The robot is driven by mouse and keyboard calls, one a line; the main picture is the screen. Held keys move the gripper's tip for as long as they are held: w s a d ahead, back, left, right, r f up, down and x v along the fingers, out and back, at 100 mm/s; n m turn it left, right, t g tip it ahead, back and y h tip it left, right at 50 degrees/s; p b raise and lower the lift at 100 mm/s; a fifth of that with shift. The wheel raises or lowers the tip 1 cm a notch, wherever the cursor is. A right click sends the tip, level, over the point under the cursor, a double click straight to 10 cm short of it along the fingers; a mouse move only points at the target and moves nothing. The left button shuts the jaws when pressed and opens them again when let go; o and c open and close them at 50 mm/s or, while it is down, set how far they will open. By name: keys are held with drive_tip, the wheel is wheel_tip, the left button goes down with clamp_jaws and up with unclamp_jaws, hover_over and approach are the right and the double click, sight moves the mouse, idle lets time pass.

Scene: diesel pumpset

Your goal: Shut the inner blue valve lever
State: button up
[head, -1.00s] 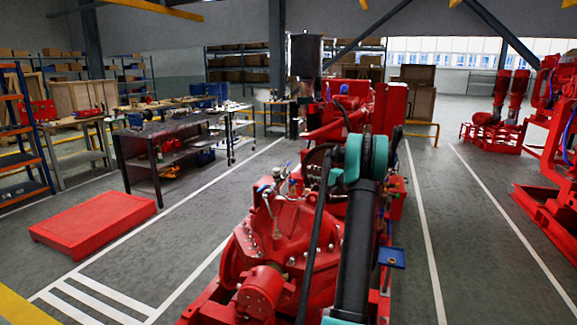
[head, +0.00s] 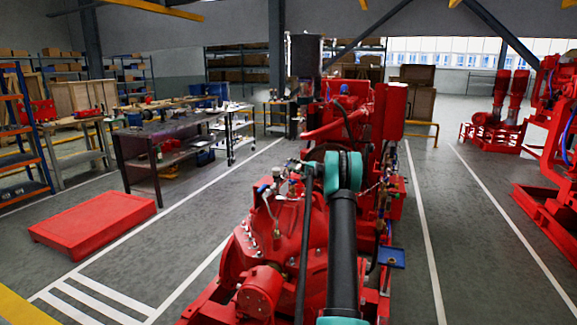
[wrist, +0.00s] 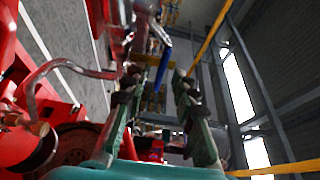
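A blue lever (wrist: 163,64) shows in the wrist view, beyond and between the tips of my gripper, close to the left finger. My gripper (wrist: 160,82) has its two green-and-dark fingers apart with a gap between them. I cannot tell whether a finger touches the lever. In the head view, small valves with blue parts (head: 262,188) sit on top of the red pump (head: 285,230). Which blue lever is the inner one is not clear.
A curved metal pipe (wrist: 45,72) and red machine parts stand close at the left in the wrist view. A red platform (head: 95,222) lies on the floor at left, and a dark workbench (head: 165,145) stands behind it. The marked floor on the right is free.

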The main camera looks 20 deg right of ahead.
drive_tip(key=shift+x, duration=1.35)
drive_tip(key=shift+c, duration=0.2)
clamp_jaws()
